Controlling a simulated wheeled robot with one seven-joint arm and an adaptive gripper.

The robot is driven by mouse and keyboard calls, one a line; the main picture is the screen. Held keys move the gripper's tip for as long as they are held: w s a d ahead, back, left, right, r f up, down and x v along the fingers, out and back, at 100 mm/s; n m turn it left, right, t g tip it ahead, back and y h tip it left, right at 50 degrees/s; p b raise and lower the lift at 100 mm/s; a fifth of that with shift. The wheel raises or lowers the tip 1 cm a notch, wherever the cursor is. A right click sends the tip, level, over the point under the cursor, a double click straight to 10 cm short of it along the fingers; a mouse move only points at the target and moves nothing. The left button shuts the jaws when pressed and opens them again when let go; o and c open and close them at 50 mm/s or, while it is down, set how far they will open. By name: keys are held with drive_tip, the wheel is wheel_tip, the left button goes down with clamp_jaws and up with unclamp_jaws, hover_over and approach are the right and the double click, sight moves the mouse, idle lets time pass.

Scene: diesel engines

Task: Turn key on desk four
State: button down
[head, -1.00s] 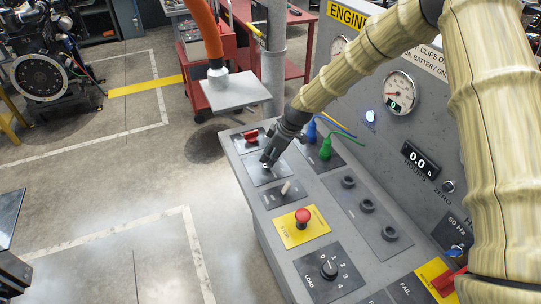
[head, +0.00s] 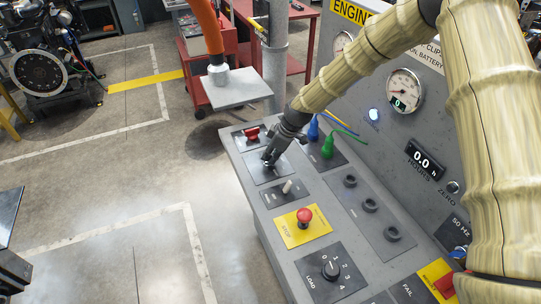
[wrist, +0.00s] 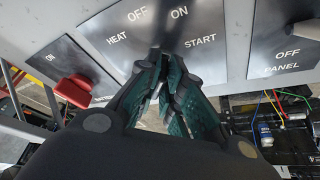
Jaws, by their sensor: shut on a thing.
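The key switch plate (wrist: 215,58), lettered HEAT, OFF, ON and START, is on the sloping grey desk (head: 262,216). It also shows in the head view (head: 263,175), near the desk's far end. My gripper (head: 268,160) reaches down onto this plate. In the wrist view its teal-padded fingers (wrist: 168,88) are closed together at the plate, shut on the key. The key is mostly hidden between the pads, with only a small pale bit showing there. I cannot tell which lettered position it points to.
A red switch (wrist: 75,90) sits beside the plate. Along the desk are a small pale toggle (head: 287,187), a red STOP button (head: 304,215) and a LOAD knob (head: 331,270). Green and blue plugs with cables (head: 328,147) stand close to my gripper. The gauge panel rises behind.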

drive_tip(key=shift+a+f, duration=0.1)
drive_tip(key=n+g+b, duration=0.1)
drive_tip(key=n+b, duration=0.2)
drive_tip(key=shift+w+f+n+b, duration=0.1)
drive_tip(key=shift+w+n+b, duration=0.05)
drive_tip(key=shift+n+b, duration=0.15)
drive_tip(key=shift+w+r+n+g+b, duration=0.15)
drive_tip(key=shift+n+g+b, duration=0.45)
drive_tip(key=shift+n, duration=0.45)
drive_tip(key=shift+r+n+g+b, duration=0.1)
drive_tip(key=shift+n+g+b, duration=0.3)
drive_tip(key=shift+n+b, duration=0.45)
drive_tip(key=shift+n, duration=0.3)
drive_tip(key=c, duration=1.6)
unclamp_jaws()
drive_tip(key=shift+a+r, duration=0.1)
drive_tip(key=shift+o, duration=0.2)
